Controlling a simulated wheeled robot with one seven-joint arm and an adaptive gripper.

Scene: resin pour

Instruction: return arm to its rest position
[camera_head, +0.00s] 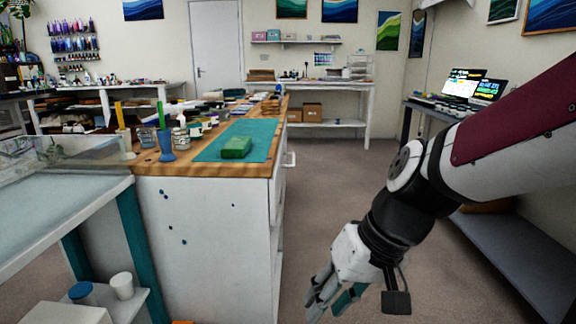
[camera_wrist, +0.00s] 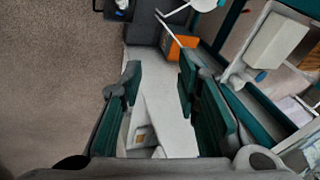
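My gripper (camera_head: 336,296) hangs low over the grey floor, to the right of the white cabinet, with its fingers pointing down and left. The wrist view shows the two dark green finger pads of my gripper (camera_wrist: 159,78) well apart with nothing held between them. My arm reaches in from the right edge of the head view, bent at a black joint. Part of the far finger is hidden in the head view.
A wooden-topped white cabinet (camera_head: 215,235) stands left of my gripper, with a teal mat (camera_head: 262,132) and green block (camera_head: 237,147) on top. A grey-topped table (camera_head: 60,215) is far left. A desk with screens (camera_head: 462,83) stands right. Open floor (camera_head: 345,165) lies between.

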